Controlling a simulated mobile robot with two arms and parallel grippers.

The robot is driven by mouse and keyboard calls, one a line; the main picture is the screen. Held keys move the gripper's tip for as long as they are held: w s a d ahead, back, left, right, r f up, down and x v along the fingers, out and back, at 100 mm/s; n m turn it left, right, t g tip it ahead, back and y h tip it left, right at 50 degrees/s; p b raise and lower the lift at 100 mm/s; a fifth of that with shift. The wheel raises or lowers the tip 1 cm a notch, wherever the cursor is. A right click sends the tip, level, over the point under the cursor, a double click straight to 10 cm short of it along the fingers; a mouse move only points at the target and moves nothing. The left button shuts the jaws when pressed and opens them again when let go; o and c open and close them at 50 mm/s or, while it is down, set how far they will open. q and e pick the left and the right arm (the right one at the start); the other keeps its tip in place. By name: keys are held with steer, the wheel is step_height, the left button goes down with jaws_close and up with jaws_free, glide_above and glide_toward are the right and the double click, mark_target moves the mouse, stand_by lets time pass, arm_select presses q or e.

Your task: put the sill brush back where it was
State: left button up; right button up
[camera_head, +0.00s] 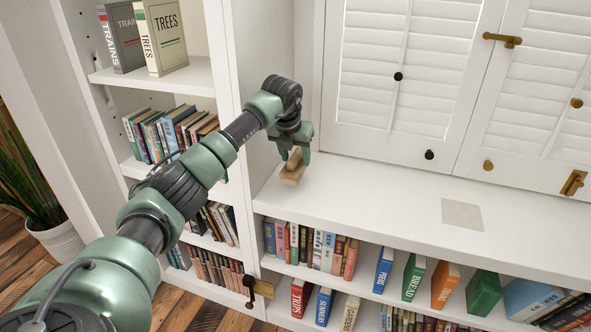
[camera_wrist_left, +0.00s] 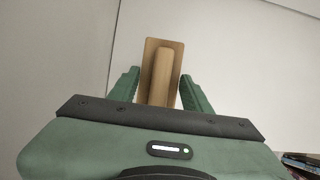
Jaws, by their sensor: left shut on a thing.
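The sill brush (camera_head: 292,172) is a small block of pale wood with a handle. My left gripper (camera_head: 297,152) is shut on it at the left end of the white sill (camera_head: 400,195). In the left wrist view the brush (camera_wrist_left: 152,50) stands between the two green fingers of my left gripper (camera_wrist_left: 158,92). I cannot tell whether the brush touches the sill. A beige square patch (camera_head: 462,215) lies flat on the sill to the right, with nothing on it. My right gripper is not in view.
White louvred shutters (camera_head: 405,60) with dark and brass knobs stand behind the sill. Shelves of books (camera_head: 315,248) lie below its front edge. A tall bookcase (camera_head: 160,78) stands at the left, close to my left arm. The sill's middle is clear.

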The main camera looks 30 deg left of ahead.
mark_target(295, 166)
arm_select(q)
step_height(295, 166, down, 4)
steer(key=shift+r, duration=0.2)
steer(key=shift+f, duration=0.2)
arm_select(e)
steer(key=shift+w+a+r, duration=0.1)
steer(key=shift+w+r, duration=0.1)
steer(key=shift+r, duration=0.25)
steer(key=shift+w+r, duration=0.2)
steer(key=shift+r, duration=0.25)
arm_select(q)
steer(key=o, duration=1.3)
steer(key=shift+f, duration=0.15)
steer(key=shift+s+r, duration=0.1)
steer(key=shift+r, duration=0.35)
steer(key=v, duration=1.1)
steer(key=shift+s+d+r+p, duration=0.1)
steer(key=shift+s+r+p, duration=0.1)
steer(key=shift+p, duration=0.2)
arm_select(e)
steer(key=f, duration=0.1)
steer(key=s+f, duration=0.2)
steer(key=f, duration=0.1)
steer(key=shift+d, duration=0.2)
